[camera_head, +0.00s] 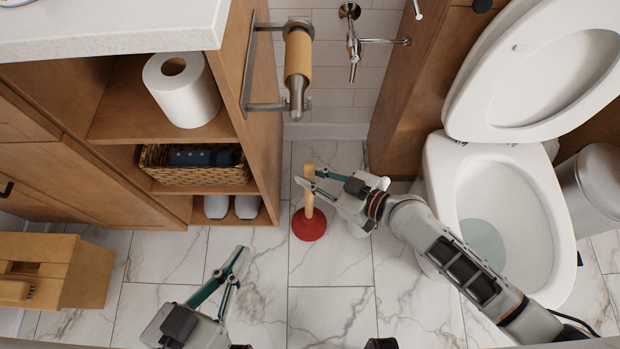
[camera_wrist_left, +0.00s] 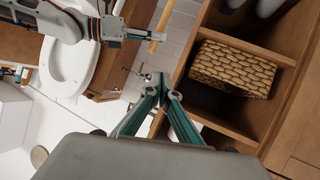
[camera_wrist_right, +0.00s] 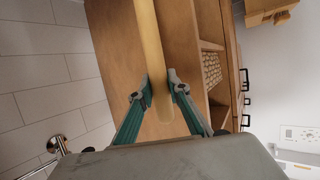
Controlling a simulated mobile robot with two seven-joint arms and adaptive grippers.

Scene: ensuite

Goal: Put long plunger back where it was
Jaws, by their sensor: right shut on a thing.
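The long plunger has a pale wooden stick (camera_head: 309,205) and a red rubber cup (camera_head: 309,227). It is roughly upright over the marble floor between the cabinet and the toilet; I cannot tell whether the cup touches the floor. My right gripper (camera_head: 312,182) is shut on the stick near its upper end. In the right wrist view the stick (camera_wrist_right: 147,45) runs between the two fingers (camera_wrist_right: 158,88); the red cup is out of that view. My left gripper (camera_head: 238,264) is empty and looks shut, apart from the plunger; its fingertips meet in the left wrist view (camera_wrist_left: 165,92).
The toilet (camera_head: 505,210) with its lid up stands right of the plunger. A wooden cabinet (camera_head: 265,130) with a basket (camera_head: 190,175) and paper roll (camera_head: 182,88) is at left. A roll holder (camera_head: 297,75) juts from its side. A bin (camera_head: 597,185) is far right. Front floor is clear.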

